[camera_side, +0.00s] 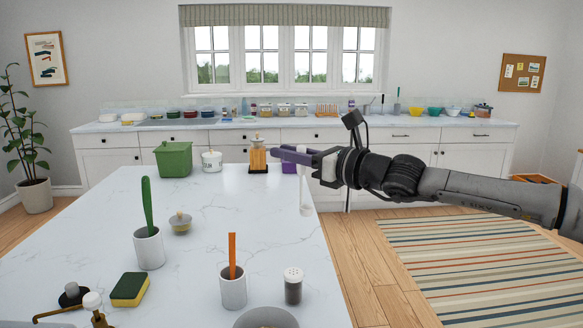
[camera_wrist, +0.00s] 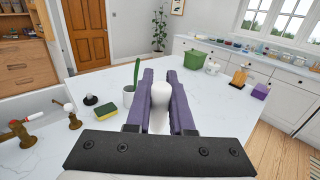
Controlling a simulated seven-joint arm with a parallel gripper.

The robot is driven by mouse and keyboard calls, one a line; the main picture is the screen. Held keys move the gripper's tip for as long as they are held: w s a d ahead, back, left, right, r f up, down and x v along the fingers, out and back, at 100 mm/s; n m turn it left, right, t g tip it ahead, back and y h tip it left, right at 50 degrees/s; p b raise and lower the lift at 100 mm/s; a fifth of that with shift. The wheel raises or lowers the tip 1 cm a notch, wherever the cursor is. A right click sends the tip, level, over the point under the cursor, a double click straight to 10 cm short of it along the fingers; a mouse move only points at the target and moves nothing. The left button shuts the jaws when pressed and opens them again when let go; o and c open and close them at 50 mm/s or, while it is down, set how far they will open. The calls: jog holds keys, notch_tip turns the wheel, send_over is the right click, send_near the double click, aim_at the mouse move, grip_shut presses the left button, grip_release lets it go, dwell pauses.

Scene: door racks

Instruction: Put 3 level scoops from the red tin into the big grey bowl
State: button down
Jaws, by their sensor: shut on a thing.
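My gripper (camera_side: 291,153) is high over the right edge of the white counter, its purple fingers pointing left. It is shut on a white long-handled tool, likely a scoop (camera_side: 304,208), which hangs down below the fingers. In the wrist view the tool's rounded white top (camera_wrist: 159,94) shows between the fingers (camera_wrist: 160,76). I cannot tell whether the tool holds anything. A grey bowl (camera_side: 266,317) is cut off by the bottom edge of the side view, and its contents are unclear. I cannot make out a red tin on the near counter in either view.
A loose lid (camera_side: 180,224), two utensil cups (camera_side: 149,250), sponge (camera_side: 130,289) and shaker (camera_side: 293,287) stand nearer. The counter's middle is clear.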

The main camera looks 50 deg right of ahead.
jog(key=s+a+f+n+g+y, duration=0.2)
jog(key=s+a+n+g+y, duration=0.15)
jog(key=a+y, duration=0.35)
jog(key=s+a+f+n+g+y, duration=0.25)
jog(key=a+n+y, duration=0.25)
jog(key=a, duration=0.4)
jog(key=s+a+f+n+g+y, duration=0.5)
jog(key=s+a+f+n+g, duration=0.55)
jog(key=s, duration=0.55)
jog(key=shift+m+g, duration=0.75)
jog(key=shift+m, duration=0.05)
jog(key=shift+w+a+f, duration=0.1)
jog(key=shift+a+f, duration=0.2)
jog(key=shift+f, duration=1.35)
jog(key=shift+w+a+f, duration=0.1)
jog(key=shift+a+f, duration=0.15)
jog(key=shift+f, duration=1.35)
jog(key=shift+w+a+f, duration=0.1)
jog(key=shift+a+f, duration=0.2)
jog(key=shift+f, duration=1.35)
jog(key=shift+w, duration=0.1)
jog(key=shift+w+d, duration=0.6)
jog(key=shift+d, duration=0.15)
jog(key=shift+a, duration=0.1)
